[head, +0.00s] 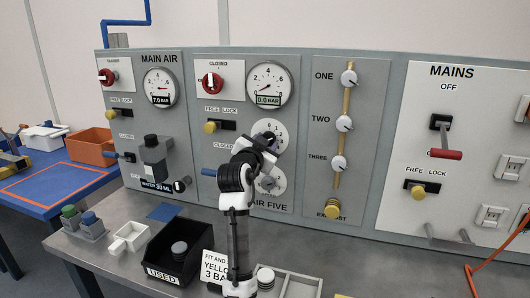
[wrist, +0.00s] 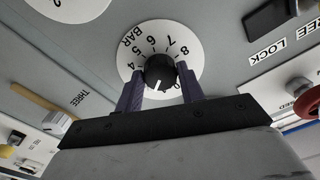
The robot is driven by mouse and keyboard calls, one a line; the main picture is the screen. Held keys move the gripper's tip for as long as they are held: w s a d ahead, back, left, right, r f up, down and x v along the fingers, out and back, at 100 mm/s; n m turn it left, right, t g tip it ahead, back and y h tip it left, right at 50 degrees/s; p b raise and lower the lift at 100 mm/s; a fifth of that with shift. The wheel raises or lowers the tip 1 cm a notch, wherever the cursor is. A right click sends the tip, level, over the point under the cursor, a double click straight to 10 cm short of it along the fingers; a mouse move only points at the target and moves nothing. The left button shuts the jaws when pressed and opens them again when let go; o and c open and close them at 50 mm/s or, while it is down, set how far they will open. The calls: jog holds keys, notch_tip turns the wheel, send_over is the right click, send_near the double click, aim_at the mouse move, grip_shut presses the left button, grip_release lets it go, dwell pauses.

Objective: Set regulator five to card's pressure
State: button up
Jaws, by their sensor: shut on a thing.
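My gripper (wrist: 160,90) is shut on the black regulator knob (wrist: 160,70), one finger on each side. The knob sits on a round white dial marked in BAR (wrist: 128,52), seen upside down in the wrist view; its white pointer line faces the bottom of the picture, where my gripper hides some numbers. In the head view the AIR FIVE dial (head: 277,187) is partly behind my gripper (head: 262,165). A white card (head: 211,268) on the bench reads "FIT AND", "YELLO" and "3 BA"; my arm hides the rest. The upper AIR FIVE gauge (head: 268,85) shows 0.0 BAR.
The MAIN AIR gauge (head: 159,87) shows 7.0 BAR. Red CLOSED valves (head: 211,83), yellow locks (head: 210,127) and the MAINS lever (head: 445,153) stick out of the panel. A black USED bin (head: 158,262) stands beside the card. Bare bench shows at front left.

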jog(key=m+b, duration=0.4)
jog(key=m, duration=0.3)
jog(key=shift+m+b, duration=0.4)
jog(key=shift+m, duration=0.3)
jog(key=o, duration=1)
jog(key=shift+c, duration=0.2)
jog(key=b+v, duration=0.3)
jog(key=v, duration=1.1)
jog(key=shift+r, duration=0.1)
